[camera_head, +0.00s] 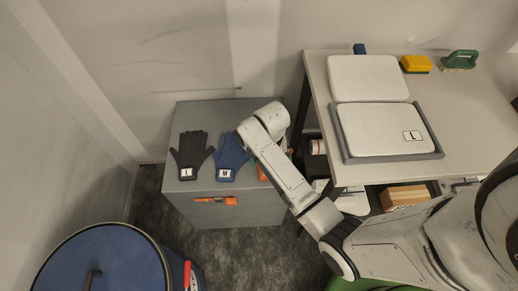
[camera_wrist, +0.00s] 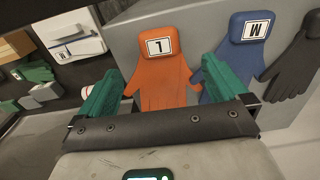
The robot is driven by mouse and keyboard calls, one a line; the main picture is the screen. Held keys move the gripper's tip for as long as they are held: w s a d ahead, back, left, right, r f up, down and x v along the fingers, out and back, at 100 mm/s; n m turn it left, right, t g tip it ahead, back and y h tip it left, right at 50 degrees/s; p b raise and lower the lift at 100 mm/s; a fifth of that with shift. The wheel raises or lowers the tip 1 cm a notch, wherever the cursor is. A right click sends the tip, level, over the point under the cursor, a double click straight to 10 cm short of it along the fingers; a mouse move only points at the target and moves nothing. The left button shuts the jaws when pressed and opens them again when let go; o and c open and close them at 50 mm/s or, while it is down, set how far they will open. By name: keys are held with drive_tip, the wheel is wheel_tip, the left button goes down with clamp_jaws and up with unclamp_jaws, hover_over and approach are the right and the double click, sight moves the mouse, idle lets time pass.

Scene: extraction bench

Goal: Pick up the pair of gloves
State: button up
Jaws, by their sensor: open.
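An orange glove (camera_wrist: 163,78) with a white tag lies on the grey chest, between the two green fingers of my gripper (camera_wrist: 162,80) in the wrist view. The fingers are apart and empty; I cannot tell how far above the glove they are. In the head view my arm covers most of the orange glove (camera_head: 262,174). A blue glove (camera_head: 230,152) tagged M lies beside it, and a black glove (camera_head: 191,150) lies to its left. In the wrist view the blue glove (camera_wrist: 232,72) overlaps the right finger, and the black glove (camera_wrist: 293,66) is farther right.
The grey chest (camera_head: 205,112) has an orange latch (camera_head: 215,201) on its front. A bench (camera_head: 470,100) with white-lidded boxes stands to the right, with a cardboard box (camera_head: 404,197) below. A blue drum (camera_head: 110,260) stands at the lower left.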

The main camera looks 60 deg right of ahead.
wheel_tip(320, 180, down, 6)
drive_tip(key=shift+w+d+r, duration=0.1)
drive_tip(key=shift+w+r, duration=0.05)
drive_tip(key=shift+r, duration=0.05)
drive_tip(key=f, duration=0.4)
drive_tip(key=shift+s+a+b, duration=0.2)
drive_tip(key=shift+s+b, duration=0.1)
drive_tip(key=shift+s, duration=0.1)
drive_tip(key=shift+f, duration=0.6)
drive_tip(key=shift+c, duration=0.3)
drive_tip(key=c, duration=0.9)
drive_tip(key=shift+c, duration=0.2)
drive_tip(key=shift+r, duration=0.15)
